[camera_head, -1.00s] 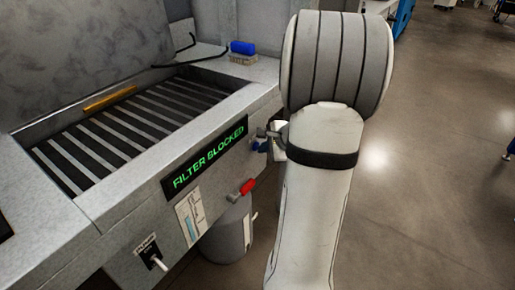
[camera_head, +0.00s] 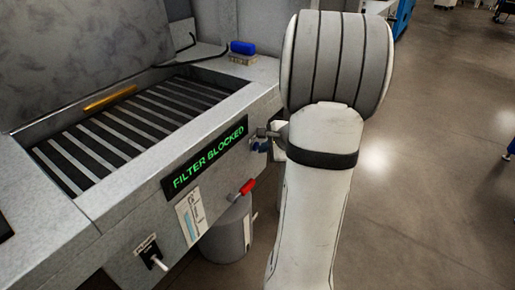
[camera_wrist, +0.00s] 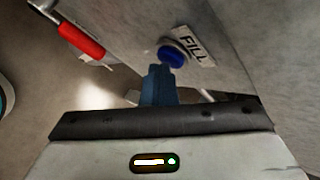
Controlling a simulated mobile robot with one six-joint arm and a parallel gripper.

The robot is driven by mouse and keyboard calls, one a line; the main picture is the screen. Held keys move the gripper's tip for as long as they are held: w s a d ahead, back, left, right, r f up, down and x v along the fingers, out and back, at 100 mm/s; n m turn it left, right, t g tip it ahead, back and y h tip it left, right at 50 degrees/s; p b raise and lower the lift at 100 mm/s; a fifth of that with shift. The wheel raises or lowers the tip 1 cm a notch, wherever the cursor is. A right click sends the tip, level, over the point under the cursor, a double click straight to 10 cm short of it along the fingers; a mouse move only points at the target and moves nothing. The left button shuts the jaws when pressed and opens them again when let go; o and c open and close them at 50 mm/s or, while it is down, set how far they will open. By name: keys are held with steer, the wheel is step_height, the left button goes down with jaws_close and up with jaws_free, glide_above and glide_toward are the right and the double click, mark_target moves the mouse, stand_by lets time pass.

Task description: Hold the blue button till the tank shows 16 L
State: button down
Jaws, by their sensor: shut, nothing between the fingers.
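The blue button (camera_wrist: 172,56) sits on the grey panel beside a FILL label (camera_wrist: 195,46) in the wrist view. My gripper (camera_wrist: 160,68) is shut and empty, its blue fingertips at the button's lower edge; whether they touch or press it I cannot tell. In the head view my gripper (camera_head: 262,146) is at the front panel's right end, partly hidden by my arm. A display (camera_head: 206,158) reads FILTER BLOCKED in green. A gauge strip (camera_head: 191,218) with pale blue on it is below; its marks are too small to read. No litre figure is legible.
A red-handled lever (camera_head: 246,187) sticks out below the display, and shows in the wrist view (camera_wrist: 80,40). A switch (camera_head: 156,260) is at lower left. A grey bin (camera_head: 229,235) stands under the panel. A blue brush (camera_head: 243,48) lies on the back ledge.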

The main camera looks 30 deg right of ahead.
stand_by(0.3)
steer(key=shift+s+d, duration=0.35)
steer(key=shift+s, duration=0.45)
steer(key=shift+s, duration=0.1)
steer(key=shift+s+d+b, duration=0.2)
steer(key=shift+s+d, duration=0.1)
steer(key=shift+s, duration=0.45)
steer(key=shift+s+d+b, duration=0.15)
steer(key=shift+s+d, duration=0.2)
steer(key=shift+s, duration=0.35)
steer(key=shift+s+d+b, duration=0.2)
steer(key=shift+s+d, duration=0.1)
steer(key=shift+s, duration=0.45)
